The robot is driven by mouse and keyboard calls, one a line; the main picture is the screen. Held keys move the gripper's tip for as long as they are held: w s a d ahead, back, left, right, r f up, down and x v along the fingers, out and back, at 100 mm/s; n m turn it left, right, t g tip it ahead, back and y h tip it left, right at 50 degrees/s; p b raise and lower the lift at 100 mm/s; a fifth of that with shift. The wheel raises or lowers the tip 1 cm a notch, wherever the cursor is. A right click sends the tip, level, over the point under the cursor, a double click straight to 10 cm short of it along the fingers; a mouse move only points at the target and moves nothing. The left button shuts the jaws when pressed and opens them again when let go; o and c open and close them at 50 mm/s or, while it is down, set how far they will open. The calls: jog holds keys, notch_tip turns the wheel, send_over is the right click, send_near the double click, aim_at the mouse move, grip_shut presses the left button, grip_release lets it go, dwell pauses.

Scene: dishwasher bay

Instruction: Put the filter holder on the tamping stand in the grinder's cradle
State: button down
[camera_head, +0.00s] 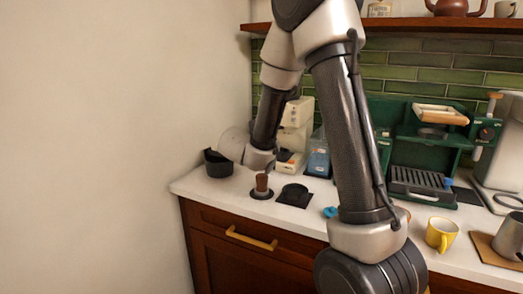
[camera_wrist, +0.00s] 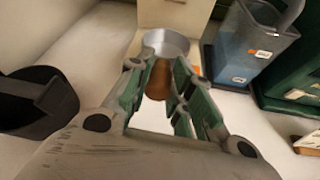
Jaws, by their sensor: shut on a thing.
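The filter holder, a silver round cup (camera_wrist: 166,44) with a brown handle (camera_wrist: 158,80), is in my gripper (camera_wrist: 160,88). The green-sided fingers are shut on the handle, and the cup points away from me. The cream grinder (camera_head: 297,126) stands at the back of the counter; a cream surface (camera_wrist: 176,14), apparently its front, shows just beyond the cup. I cannot make out the cradle or whether the cup touches it. The dark stand (camera_head: 293,193) on a black mat, apparently the tamping stand, looks empty. My fingers are hidden behind my wrist in the head view.
A black bin (camera_head: 218,164) is left of my gripper. A brown-handled tool (camera_head: 262,184) stands on a dark round base in front. A bluish clear container (camera_head: 318,158) is right of the grinder, near a green espresso machine (camera_head: 420,150). A yellow cup (camera_head: 441,234) stands farther right.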

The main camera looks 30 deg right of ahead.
jog(key=w+d, duration=0.1)
jog(key=d, duration=0.1)
jog(key=w+d, duration=0.4)
jog(key=shift+d+f, duration=0.2)
jog(key=shift+f, duration=0.2)
jog(key=shift+w+d+f, duration=0.1)
jog(key=shift+d+f, duration=0.1)
jog(key=shift+f, duration=1.05)
jog(key=shift+f, duration=0.3)
jog(key=c, duration=1.2)
grip_release()
jog(key=shift+a, duration=0.1)
jog(key=v, duration=1.2)
